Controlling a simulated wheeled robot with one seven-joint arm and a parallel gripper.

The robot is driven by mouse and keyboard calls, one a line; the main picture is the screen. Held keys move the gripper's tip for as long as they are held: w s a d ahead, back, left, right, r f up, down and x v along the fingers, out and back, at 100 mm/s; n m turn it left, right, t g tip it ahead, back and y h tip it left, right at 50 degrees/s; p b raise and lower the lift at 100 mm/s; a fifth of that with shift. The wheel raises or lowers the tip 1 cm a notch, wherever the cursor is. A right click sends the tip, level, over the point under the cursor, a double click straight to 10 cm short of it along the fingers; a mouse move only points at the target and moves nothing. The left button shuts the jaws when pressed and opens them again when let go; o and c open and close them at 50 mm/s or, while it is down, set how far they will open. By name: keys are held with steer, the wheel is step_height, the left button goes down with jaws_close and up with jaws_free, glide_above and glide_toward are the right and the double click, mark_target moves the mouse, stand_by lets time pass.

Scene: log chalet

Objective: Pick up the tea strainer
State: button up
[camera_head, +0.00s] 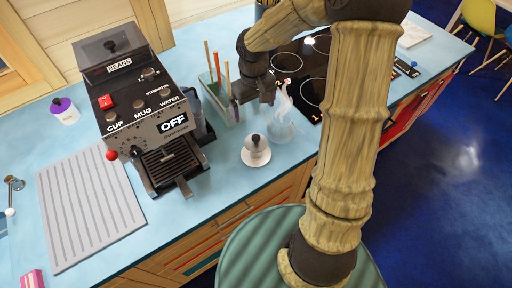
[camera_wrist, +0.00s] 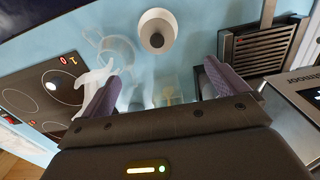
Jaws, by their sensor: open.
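My gripper (camera_head: 257,97) hangs over the counter between the coffee machine and the cooktop. Its fingers are apart in the wrist view (camera_wrist: 157,84), with nothing clearly held between them. A small whitish rounded piece with a dark knob (camera_head: 255,143) stands on a white saucer (camera_head: 256,160), nearer the counter's front edge than my gripper. It shows beyond the fingers in the wrist view (camera_wrist: 157,30). A small long-handled piece (camera_head: 13,183) lies at the far left. I cannot tell which piece is the tea strainer.
A clear glass vessel (camera_head: 283,132) and a white bird-like figure (camera_head: 283,100) are close to my gripper. A clear holder with sticks (camera_head: 222,104) is to its left. The coffee machine (camera_head: 135,105) and grey ribbed mat (camera_head: 90,215) are farther left. The black cooktop (camera_head: 312,62) is right.

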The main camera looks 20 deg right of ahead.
mark_target(256, 137)
step_height(256, 137, down, 11)
steer(key=shift+p, duration=0.9)
steer(key=shift+d+f+p, duration=0.15)
steer(key=shift+f+p, duration=0.35)
steer(key=shift+f, duration=0.8)
steer(key=shift+d+f+p, duration=0.15)
steer(key=shift+f+p, duration=0.35)
steer(key=shift+f, duration=0.75)
steer(key=c, duration=1.4)
step_height(256, 137, up, 10)
steer(key=shift+r+b, duration=0.1)
steer(key=shift+b, duration=0.8)
